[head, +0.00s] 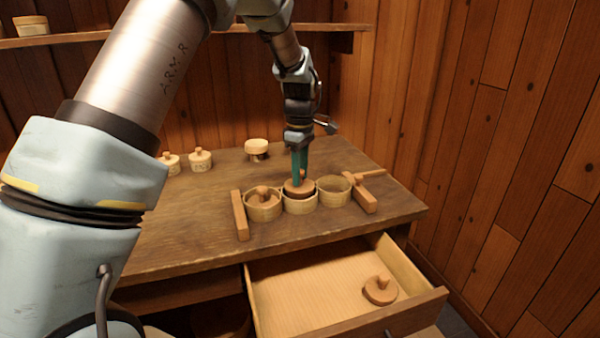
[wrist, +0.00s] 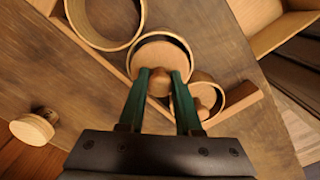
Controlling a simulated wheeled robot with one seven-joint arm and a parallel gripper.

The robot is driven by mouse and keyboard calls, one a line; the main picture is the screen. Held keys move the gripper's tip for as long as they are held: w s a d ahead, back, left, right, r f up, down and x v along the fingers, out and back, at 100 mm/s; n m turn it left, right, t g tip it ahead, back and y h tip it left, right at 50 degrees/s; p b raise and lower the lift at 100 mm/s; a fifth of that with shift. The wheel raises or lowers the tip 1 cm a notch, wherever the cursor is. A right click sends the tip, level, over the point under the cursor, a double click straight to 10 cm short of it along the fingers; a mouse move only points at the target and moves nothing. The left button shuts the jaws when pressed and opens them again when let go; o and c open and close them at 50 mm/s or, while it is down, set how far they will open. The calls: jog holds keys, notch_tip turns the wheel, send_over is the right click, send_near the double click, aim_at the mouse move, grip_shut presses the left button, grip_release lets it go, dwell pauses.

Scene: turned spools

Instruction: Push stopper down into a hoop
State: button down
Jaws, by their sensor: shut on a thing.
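My gripper (head: 300,172) is shut on the knob of a round wooden stopper (head: 297,187). It holds the stopper upright over the middle hoop (head: 300,208), with the disc at the hoop's mouth and its top edge showing above the rim. In the wrist view the gripper (wrist: 160,80) grips the knob, and the stopper's disc (wrist: 165,52) lies inside the outline of the middle hoop. The left hoop (head: 264,214) has a stopper (head: 262,196) sitting in it. The right hoop (head: 334,192) is empty. How deep the held stopper reaches is hidden.
Wooden bars (head: 240,216) and (head: 363,196) flank the hoop row on the table (head: 190,220). Several small wooden pieces (head: 200,160) stand behind. The table's left part is clear.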

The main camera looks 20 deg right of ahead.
jog(key=shift+f, duration=0.3)
jog(key=shift+f, duration=0.35)
jog(key=shift+f, duration=0.3)
dwell(0.3)
jog(key=shift+c, duration=0.6)
grip_release()
jog(key=shift+r, duration=0.1)
dwell(0.6)
jog(key=shift+r+p, duration=0.45)
jog(key=shift+r, duration=0.2)
jog(key=shift+r, duration=0.1)
